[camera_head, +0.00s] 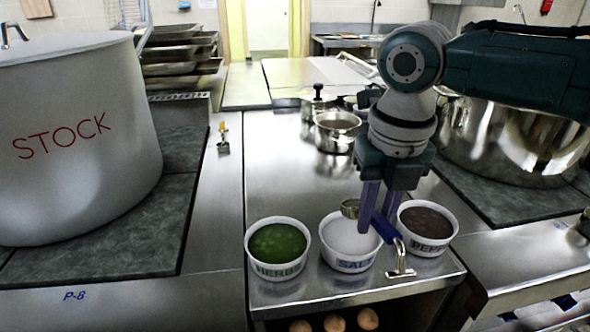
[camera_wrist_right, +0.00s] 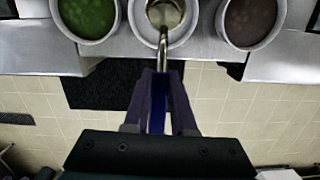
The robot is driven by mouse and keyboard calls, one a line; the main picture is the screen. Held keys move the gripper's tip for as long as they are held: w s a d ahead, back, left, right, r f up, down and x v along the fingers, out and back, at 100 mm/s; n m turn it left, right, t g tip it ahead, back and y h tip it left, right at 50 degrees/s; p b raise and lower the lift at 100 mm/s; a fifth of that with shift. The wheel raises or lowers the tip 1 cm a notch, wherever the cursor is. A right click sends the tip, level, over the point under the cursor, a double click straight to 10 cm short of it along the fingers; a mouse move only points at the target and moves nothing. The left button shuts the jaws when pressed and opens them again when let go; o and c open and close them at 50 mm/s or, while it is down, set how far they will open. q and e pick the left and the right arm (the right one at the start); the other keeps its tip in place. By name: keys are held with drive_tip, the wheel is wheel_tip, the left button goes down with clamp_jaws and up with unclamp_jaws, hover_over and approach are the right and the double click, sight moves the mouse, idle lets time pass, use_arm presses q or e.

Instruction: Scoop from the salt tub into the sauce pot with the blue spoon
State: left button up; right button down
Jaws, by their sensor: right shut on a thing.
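My right gripper (camera_head: 379,220) is shut on the handle of the blue spoon (camera_head: 386,231), over the front counter between the salt and pepper tubs. The blue handle also shows between the fingers in the right wrist view (camera_wrist_right: 157,112). The spoon's metal bowl (camera_head: 350,208) is at the far side of the salt tub (camera_head: 349,264), which holds white salt. In the right wrist view the bowl overlaps the salt tub's opening (camera_wrist_right: 183,36); whether it touches the salt is unclear. The sauce pot (camera_head: 337,132) stands farther back on the counter. My left gripper is out of view.
A herbs tub (camera_head: 277,269) stands left of the salt, a pepper tub (camera_head: 427,247) right. A small metal stand (camera_head: 401,260) is at the counter's front. A large stock pot (camera_head: 85,170) stands left, a shiny pot (camera_head: 510,140) right.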

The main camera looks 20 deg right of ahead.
drive_tip(key=shift+f+b, duration=3.45)
drive_tip(key=shift+f, duration=0.55)
drive_tip(key=shift+w, duration=0.15)
